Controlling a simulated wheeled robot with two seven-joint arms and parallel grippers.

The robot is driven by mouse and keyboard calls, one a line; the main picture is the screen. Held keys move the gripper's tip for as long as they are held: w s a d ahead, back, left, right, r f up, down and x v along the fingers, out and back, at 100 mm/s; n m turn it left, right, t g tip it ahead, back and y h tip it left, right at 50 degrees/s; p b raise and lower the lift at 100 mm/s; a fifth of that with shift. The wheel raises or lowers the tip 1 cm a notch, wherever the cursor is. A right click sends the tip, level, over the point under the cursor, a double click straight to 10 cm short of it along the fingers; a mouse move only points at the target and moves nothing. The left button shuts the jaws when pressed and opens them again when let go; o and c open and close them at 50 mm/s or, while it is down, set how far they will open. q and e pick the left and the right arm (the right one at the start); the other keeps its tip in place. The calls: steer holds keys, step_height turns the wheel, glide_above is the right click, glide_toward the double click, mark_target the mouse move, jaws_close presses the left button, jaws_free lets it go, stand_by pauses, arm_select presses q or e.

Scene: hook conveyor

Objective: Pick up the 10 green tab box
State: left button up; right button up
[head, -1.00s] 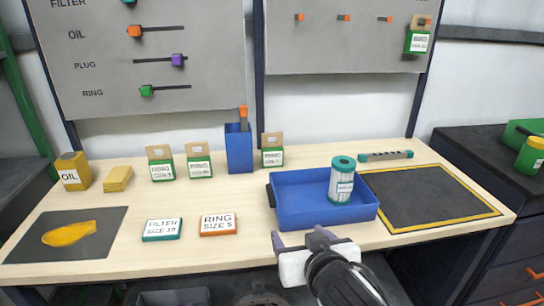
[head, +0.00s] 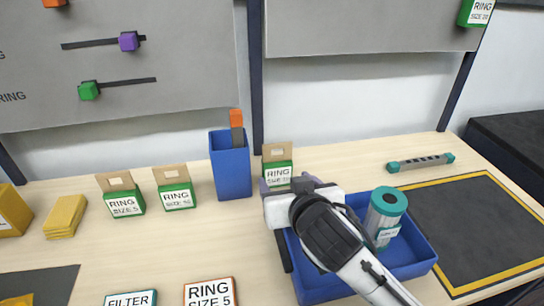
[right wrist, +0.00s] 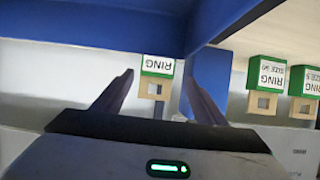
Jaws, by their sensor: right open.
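A green box with a cardboard tab (head: 277,168) stands on the table, right of the blue bin; its label reads RING, with the size partly hidden. Two similar green tab boxes stand left of the bin: one (head: 121,200) at far left and one (head: 175,192) nearer the bin; their size figures are hard to read. My right gripper (head: 298,184) is open and empty, just in front of the box right of the bin. In the right wrist view that box (right wrist: 157,70) shows upside down between the spread fingers, farther off. My left gripper is out of view.
The tall blue bin (head: 231,174) stands close left of the gripper. A blue tray (head: 425,262) holding a teal-capped filter (head: 385,212) lies below my right arm. A teal-ended bar (head: 420,163) lies behind the dark mat (head: 470,225). An orange RING card (head: 210,293) lies in front.

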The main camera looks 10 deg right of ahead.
mark_target(279, 170)
steer(key=x, duration=0.3)
steer(key=shift+w+f, duration=0.25)
steer(key=shift+w, duration=0.05)
steer(key=shift+d+r+x, duration=0.1)
steer(key=shift+x, duration=1.25)
steer(key=shift+d+r+x, duration=0.1)
steer(key=shift+x, duration=1.3)
steer(key=c, duration=0.8)
